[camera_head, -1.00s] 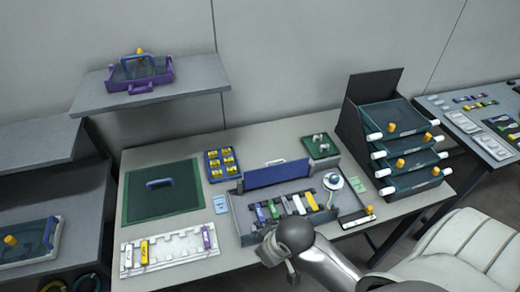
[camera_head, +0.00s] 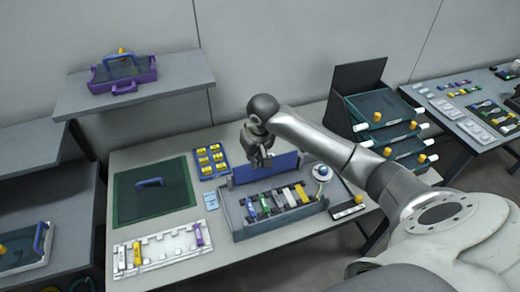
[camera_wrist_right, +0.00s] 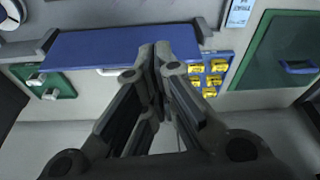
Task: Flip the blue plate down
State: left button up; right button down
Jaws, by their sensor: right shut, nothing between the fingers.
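The blue plate (camera_head: 286,164) stands upright along the back edge of the grey tray (camera_head: 240,222). In the right wrist view the blue plate (camera_wrist_right: 95,45) spans the upper left, with a white handle (camera_wrist_right: 108,72) at its edge. My right gripper (camera_head: 263,160) is at the plate's upper edge and covers part of it in the head view. Its fingers (camera_wrist_right: 160,48) are together and empty, overlapping the plate in the wrist view. I cannot tell whether they touch it. My left gripper is not in view.
Several coloured pieces (camera_head: 279,201) lie in the tray in front of the plate. A blue box with yellow parts (camera_head: 210,161), a green mat (camera_head: 130,207) and a white rack (camera_head: 170,246) are to the left. Stacked drawers (camera_head: 380,115) stand to the right.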

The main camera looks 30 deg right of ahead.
jog(key=w+d+r+m, duration=0.2)
jog(key=w+d+r, duration=0.1)
jog(key=d+r, duration=0.2)
jog(key=shift+d, duration=0.2)
jog(key=shift+f, duration=0.1)
jog(key=p+x, duration=0.2)
jog(key=x, duration=0.7)
jog(key=shift+w+d+f, duration=0.1)
jog(key=shift+d+f, duration=0.05)
jog(key=shift+f, duration=0.3)
jog(key=shift+w, duration=0.1)
